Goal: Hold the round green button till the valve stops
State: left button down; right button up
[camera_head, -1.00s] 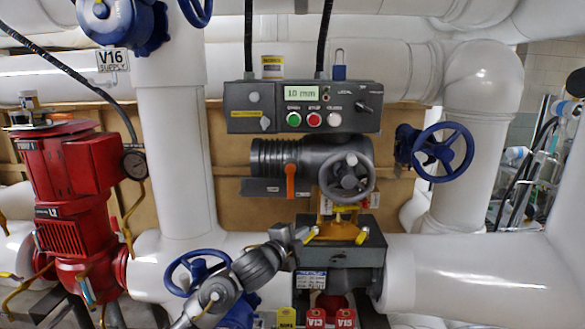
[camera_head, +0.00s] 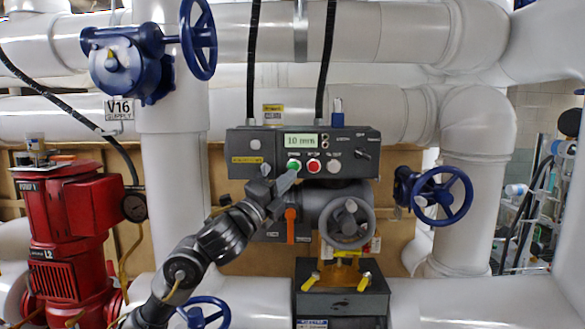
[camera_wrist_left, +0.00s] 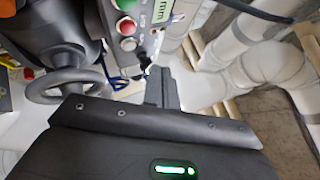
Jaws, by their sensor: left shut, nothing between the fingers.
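The round green button (camera_head: 293,165) is on the front of a dark grey control box (camera_head: 248,146), left of a red button (camera_head: 314,165) and a white one (camera_head: 334,166). My left gripper (camera_head: 287,181) is shut and empty. Its tips are just below the green button in the head view; I cannot tell whether they touch the box. The left wrist view shows the shut fingers (camera_wrist_left: 162,88) and the green button (camera_wrist_left: 125,4) at the top edge. The valve actuator with its grey handwheel (camera_head: 347,222) is below the box. The display (camera_head: 301,141) reads 10 mm. My right gripper is not in view.
An orange lever (camera_head: 290,226) hangs close below my left gripper. Blue handwheels (camera_head: 442,196) stand right of the box and at the upper left (camera_head: 198,38). A red pump (camera_head: 68,220) is at left. White pipes surround the box.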

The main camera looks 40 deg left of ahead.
aim_at(294, 166)
pick_arm(q)
jog(key=shift+w, duration=0.1)
jog(key=w+a, duration=0.5)
jog(key=w, duration=0.2)
jog(key=shift+a, duration=0.15)
dwell(2.1)
jog(key=shift+w+a, duration=0.25)
jog(key=shift+w, duration=0.1)
